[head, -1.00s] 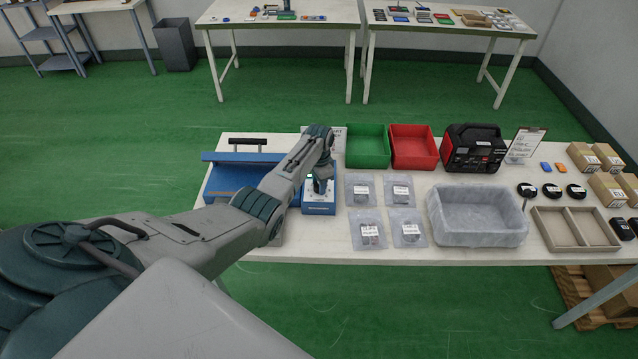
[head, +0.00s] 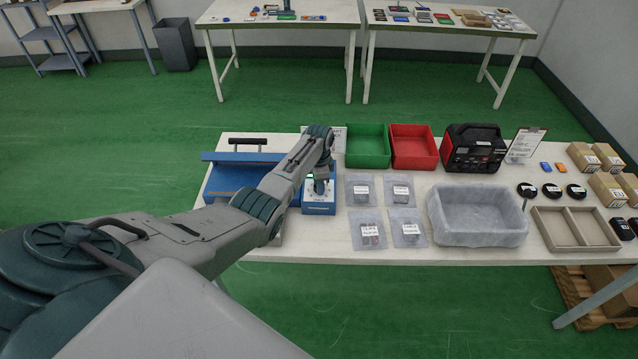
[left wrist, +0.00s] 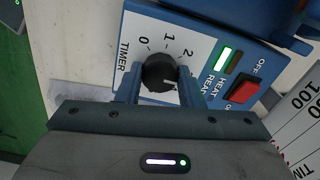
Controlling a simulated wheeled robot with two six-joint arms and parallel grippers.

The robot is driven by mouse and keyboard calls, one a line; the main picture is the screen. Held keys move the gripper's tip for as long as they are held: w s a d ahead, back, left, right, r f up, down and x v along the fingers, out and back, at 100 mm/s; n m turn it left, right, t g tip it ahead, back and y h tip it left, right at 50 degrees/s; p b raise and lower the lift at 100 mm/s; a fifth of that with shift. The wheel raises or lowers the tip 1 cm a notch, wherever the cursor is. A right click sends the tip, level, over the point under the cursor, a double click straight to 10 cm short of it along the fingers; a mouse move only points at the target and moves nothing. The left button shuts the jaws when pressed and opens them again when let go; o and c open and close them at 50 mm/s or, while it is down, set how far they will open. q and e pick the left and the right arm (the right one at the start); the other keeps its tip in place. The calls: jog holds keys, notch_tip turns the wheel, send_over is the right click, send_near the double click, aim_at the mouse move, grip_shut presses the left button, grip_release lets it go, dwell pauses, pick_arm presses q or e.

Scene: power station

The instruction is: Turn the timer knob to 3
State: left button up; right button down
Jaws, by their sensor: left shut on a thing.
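The timer knob (left wrist: 159,73) is a round black knob on the white front panel of a blue sealer box (head: 318,209). In the left wrist view the figures 0, 1 and 2 show around it; no 3 is visible. A short white mark on the knob points to the right of the picture, towards one finger. My left gripper (head: 319,187) reaches down over the box, with its two blue fingers on either side of the knob, shut on it. In the head view the gripper hides the knob. My right gripper is not in view.
Beside the knob are a lit green indicator (left wrist: 223,57) and a red switch (left wrist: 244,90). Bagged parts (head: 361,190), a green bin (head: 367,163), a red bin (head: 425,166) and a grey tray (head: 477,238) stand to the right on the white table.

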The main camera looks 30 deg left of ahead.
pick_arm(q)
jog(key=o, duration=1)
notch_tip(320, 180, up, 11)
jog(key=b, duration=0.2)
jog(key=shift+f, duration=0.15)
